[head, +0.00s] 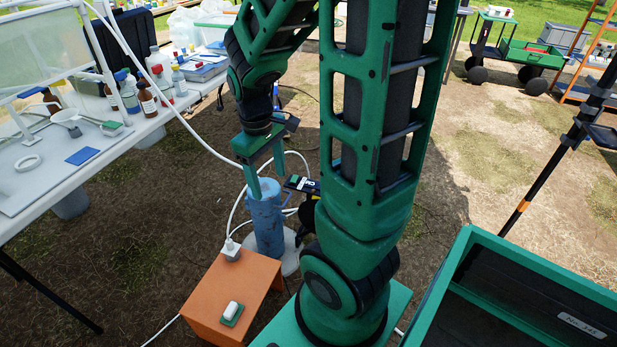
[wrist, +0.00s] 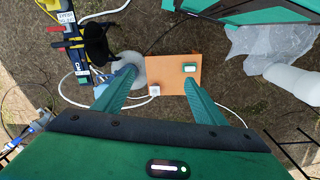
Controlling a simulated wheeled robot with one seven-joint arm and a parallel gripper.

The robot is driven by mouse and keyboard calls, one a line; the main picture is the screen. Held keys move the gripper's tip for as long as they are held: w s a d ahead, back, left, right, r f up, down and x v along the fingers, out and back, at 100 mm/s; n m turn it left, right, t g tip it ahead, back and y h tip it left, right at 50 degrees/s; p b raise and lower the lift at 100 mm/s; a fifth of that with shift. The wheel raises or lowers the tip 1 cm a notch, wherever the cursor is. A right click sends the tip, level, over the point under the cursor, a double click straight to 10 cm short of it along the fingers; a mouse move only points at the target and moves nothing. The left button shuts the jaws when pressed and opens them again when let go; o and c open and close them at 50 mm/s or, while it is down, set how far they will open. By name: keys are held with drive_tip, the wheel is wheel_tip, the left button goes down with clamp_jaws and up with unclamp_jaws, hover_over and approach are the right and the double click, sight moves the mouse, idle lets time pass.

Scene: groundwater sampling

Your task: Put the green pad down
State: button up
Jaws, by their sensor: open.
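A small green pad (head: 231,315) lies flat on the orange stool (head: 212,287). A white rounded block (head: 231,309) sits on the pad and covers much of it. The pad also shows in the wrist view (wrist: 190,74), on the right part of the stool top (wrist: 163,71). My gripper (head: 269,188) is open, with nothing seen between its fingers, above and behind the stool in the head view, near the top of a blue-grey cylinder (head: 266,222).
A white plug (head: 230,250) with a cable sits at the stool's back corner. The white table (head: 40,180) at left holds bottles and a blue pad (head: 82,155). A green-rimmed crate (head: 540,265) stands at right. Open ground lies between table and stool.

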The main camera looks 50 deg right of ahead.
drive_tip(key=s+r+m, duration=0.3)
drive_tip(key=s, duration=0.4)
drive_tip(key=s+r+m+y, duration=0.1)
drive_tip(key=s+r+m, duration=0.3)
drive_tip(key=s, duration=0.3)
drive_tip(key=shift+a+r+m, duration=0.15)
drive_tip(key=shift+r+m, duration=0.1)
drive_tip(key=shift+m, duration=0.05)
drive_tip(key=shift+w+f, duration=0.25)
drive_tip(key=shift+w, duration=0.4)
